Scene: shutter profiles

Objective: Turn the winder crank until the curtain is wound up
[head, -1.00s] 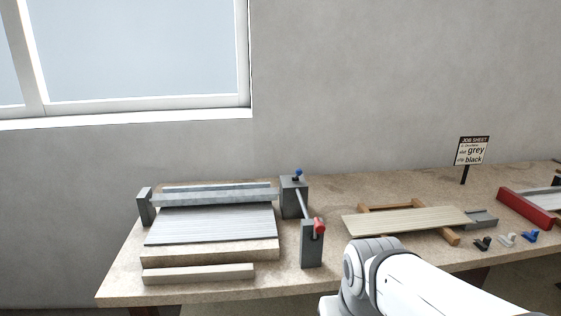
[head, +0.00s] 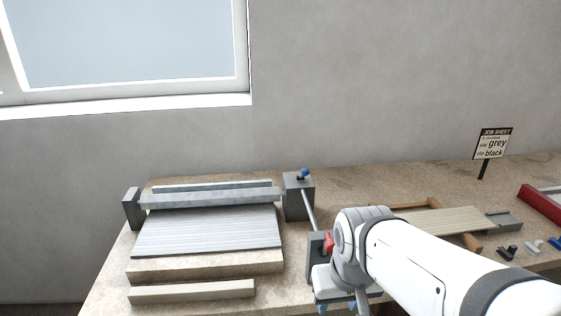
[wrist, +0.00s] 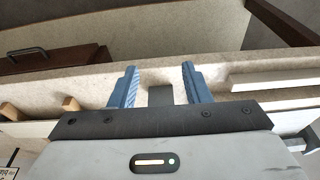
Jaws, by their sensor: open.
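The winder stands at the left of the bench in the head view. Its grey roller (head: 210,198) spans the back, and the ribbed grey curtain (head: 205,232) lies flat in front of it. A grey end block (head: 298,200) carries a blue knob (head: 304,174). A thin rod (head: 308,210) runs from it towards a front post with a red knob (head: 328,243), partly hidden by my arm. I cannot tell which part is the crank grip. My gripper (wrist: 158,82) is open and empty in the wrist view, with a dark grey block (wrist: 160,96) showing between its fingers.
A pale slatted panel (head: 455,221) on wooden rails lies to the right, partly behind my arm. Farther right are small clips (head: 508,253), a red-edged tray (head: 541,205) and a job sheet sign (head: 494,143). A pale bar (head: 192,291) lies along the front left.

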